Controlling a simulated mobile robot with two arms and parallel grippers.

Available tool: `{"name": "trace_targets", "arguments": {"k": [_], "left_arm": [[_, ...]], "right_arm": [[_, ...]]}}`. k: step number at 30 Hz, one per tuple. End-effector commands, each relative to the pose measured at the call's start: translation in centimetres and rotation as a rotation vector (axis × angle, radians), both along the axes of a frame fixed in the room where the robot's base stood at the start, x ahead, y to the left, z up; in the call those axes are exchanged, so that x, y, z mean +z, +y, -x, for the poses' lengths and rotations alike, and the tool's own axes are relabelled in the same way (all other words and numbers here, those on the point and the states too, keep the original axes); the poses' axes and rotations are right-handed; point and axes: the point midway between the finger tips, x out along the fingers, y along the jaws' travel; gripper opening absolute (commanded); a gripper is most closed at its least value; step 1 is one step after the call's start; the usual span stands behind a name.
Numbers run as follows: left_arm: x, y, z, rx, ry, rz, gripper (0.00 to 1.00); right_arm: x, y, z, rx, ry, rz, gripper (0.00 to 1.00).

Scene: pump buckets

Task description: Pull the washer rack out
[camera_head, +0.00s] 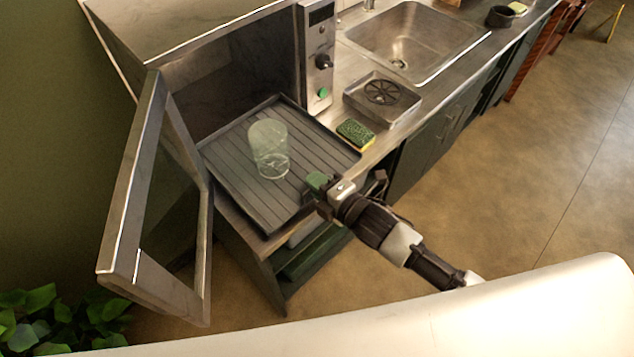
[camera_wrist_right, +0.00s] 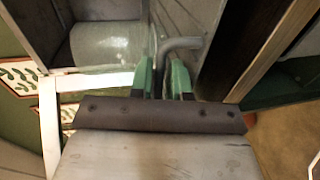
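The washer rack (camera_head: 225,160) is a dark grey slatted tray. It lies level, part inside the open steel washer (camera_head: 215,75) and part out over the counter. A clear glass (camera_head: 269,150) stands on it. My right gripper (camera_head: 317,187), with green fingers, is at the rack's front edge, towards the right. In the right wrist view, the two fingers (camera_wrist_right: 163,80) are a little apart, with a bent grey rod (camera_wrist_right: 185,43) reaching between them. I cannot tell whether they grip it. The glass (camera_wrist_right: 105,45) shows behind them. My left gripper is not in view.
The washer door (camera_head: 135,190) hangs open at the left. A control panel (camera_head: 320,55) is right of the opening. A sponge (camera_head: 355,134), a metal drain tray (camera_head: 383,97) and a sink (camera_head: 410,40) are on the counter to the right. The floor (camera_head: 530,170) at the right is clear.

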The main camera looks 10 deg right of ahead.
Motion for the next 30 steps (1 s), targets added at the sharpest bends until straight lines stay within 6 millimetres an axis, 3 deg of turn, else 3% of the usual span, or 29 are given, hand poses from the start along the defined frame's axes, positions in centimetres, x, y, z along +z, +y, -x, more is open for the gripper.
{"name": "trace_targets", "arguments": {"k": [8,21,30], "left_arm": [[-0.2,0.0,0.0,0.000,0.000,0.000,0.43],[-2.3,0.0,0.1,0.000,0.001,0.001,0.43],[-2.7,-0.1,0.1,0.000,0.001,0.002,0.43]], "right_arm": [[0.0,-0.4,0.6,0.000,-0.001,0.001,0.17],[1.4,-4.8,7.2,0.001,0.003,0.001,0.17],[2.1,-5.9,8.8,0.000,-0.001,-0.001,0.17]]}}
